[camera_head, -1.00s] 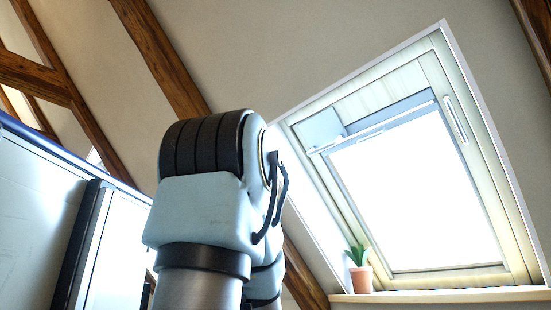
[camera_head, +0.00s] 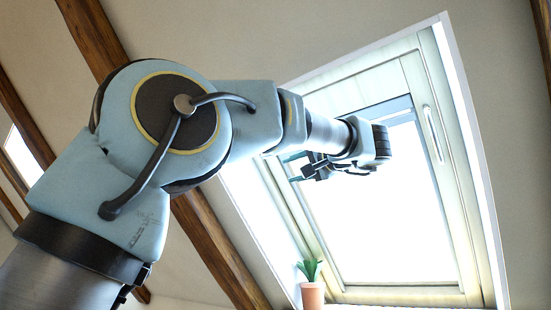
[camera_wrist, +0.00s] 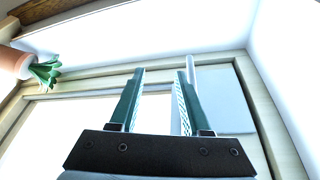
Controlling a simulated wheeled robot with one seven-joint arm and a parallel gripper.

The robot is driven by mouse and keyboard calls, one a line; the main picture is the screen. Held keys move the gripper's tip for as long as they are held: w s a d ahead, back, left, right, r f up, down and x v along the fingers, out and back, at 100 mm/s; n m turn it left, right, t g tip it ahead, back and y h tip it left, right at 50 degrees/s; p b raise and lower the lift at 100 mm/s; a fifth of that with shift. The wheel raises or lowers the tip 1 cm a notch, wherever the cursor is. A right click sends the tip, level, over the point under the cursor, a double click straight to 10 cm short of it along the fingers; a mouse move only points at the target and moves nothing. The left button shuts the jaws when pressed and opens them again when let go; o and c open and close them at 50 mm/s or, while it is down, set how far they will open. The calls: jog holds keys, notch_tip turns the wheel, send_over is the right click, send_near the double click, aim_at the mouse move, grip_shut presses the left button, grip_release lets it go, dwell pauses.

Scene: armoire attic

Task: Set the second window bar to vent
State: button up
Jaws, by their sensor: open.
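The skylight window (camera_head: 350,292) has a pale wooden frame and bright glass in the head view. A bluish bar (camera_head: 398,107) runs along the top of its pane, and my arm hides much of it. My gripper (camera_head: 291,168) is open in front of the window's upper left, its teal fingers pointing left. In the wrist view, my gripper (camera_wrist: 160,72) shows its two fingers apart with nothing clearly held between them. A pale blue-grey panel (camera_wrist: 222,98) lies just right of the fingers. I cannot tell whether the fingers touch anything, or the bar's setting.
A potted plant (camera_head: 312,285) stands on the sill at the window's lower left and shows in the wrist view (camera_wrist: 40,70). A slim white handle (camera_head: 433,133) is on the right frame. Wooden beams (camera_head: 215,245) slope along the wall.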

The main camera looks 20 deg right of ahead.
notch_tip(320, 180, up, 5)
jog(key=s+n, duration=0.1)
jog(key=s, duration=0.2)
jog(key=shift+t+y, duration=0.3)
jog(key=shift+t, duration=0.1)
jog(key=p+x, duration=0.5)
jog(key=x, duration=0.4)
jog(key=shift+w+r+p, duration=0.15)
jog(key=shift+p, duration=0.2)
jog(key=shift+w, duration=0.4)
grip_shut()
